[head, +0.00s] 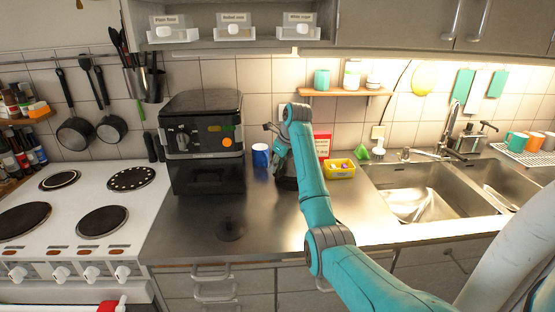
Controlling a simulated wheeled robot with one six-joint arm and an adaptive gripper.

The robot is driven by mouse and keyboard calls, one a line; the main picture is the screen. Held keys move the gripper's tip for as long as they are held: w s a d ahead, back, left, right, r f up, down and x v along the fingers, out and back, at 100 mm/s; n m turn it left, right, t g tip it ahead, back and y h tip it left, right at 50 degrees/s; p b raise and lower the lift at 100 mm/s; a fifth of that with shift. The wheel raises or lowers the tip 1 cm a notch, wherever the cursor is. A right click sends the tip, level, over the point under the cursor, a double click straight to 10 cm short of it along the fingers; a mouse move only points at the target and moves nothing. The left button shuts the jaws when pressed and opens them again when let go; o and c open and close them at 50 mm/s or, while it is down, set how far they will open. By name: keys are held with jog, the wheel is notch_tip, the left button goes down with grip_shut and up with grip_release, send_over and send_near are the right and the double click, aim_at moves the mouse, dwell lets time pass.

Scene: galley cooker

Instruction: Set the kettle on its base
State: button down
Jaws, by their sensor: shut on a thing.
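The kettle (284,172) is a dark grey shape on the back part of the steel counter, right of the blue mug, and my teal arm hides much of it. The base (231,228) looks to be the flat dark disc on the counter, in front and to the left of the kettle, with nothing on it. My gripper (274,130) is at the top of the kettle, partly hidden by my wrist, and shut on it. I cannot tell whether the kettle touches the counter.
A yellow tray (340,169) and the sink (425,190) are to the right. The cooker (80,200) is at the left. Counter around the disc is clear.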

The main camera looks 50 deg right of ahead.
jog(key=shift+d+f, duration=0.1)
jog(key=shift+f, duration=0.35)
jog(key=shift+s, duration=0.1)
dwell(0.5)
jog(key=shift+f, duration=0.65)
dwell(0.8)
jog(key=c, duration=1.2)
grip_release()
jog(key=shift+c, duration=0.2)
jog(key=shift+f, duration=0.1)
